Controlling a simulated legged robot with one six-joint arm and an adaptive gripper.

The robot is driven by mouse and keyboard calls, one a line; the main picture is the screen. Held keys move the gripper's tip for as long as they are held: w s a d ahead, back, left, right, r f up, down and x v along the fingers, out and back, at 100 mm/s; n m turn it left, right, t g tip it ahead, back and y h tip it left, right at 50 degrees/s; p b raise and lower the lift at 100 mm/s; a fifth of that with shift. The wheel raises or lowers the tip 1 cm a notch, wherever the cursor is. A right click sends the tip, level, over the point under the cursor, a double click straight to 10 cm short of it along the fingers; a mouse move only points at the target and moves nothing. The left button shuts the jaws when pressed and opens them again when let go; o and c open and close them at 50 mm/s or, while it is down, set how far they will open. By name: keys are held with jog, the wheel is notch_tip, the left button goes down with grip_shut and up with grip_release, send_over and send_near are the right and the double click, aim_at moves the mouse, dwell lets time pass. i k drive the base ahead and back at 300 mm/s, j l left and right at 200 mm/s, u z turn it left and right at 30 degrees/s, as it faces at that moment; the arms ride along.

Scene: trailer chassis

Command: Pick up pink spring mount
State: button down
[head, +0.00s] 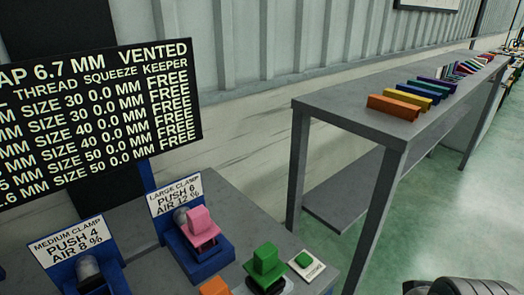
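The pink spring mount (201,226) is a pink block with a wider flared lower part. It sits at the blue large clamp (207,262), beside that clamp's grey round part, under the sign "LARGE CLAMP PUSH 6 AIR 12 %" (175,194). I cannot tell whether the clamp grips it. No gripper fingers show. Only a dark and grey rounded piece, which may be part of my arm, shows at the bottom right edge, well apart from the pink mount.
A green block (265,262) on a dark base, an orange block (215,287) and a green button (303,259) stand near the pink mount. The medium clamp (90,275) is at left. A grey shelf table (345,105) with several coloured bars stands right. Green floor (450,215) is clear.

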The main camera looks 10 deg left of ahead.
aim_at(201, 230)
jog(key=u, duration=1.4)
jog(key=i+j+z, duration=0.3)
jog(key=j, duration=0.15)
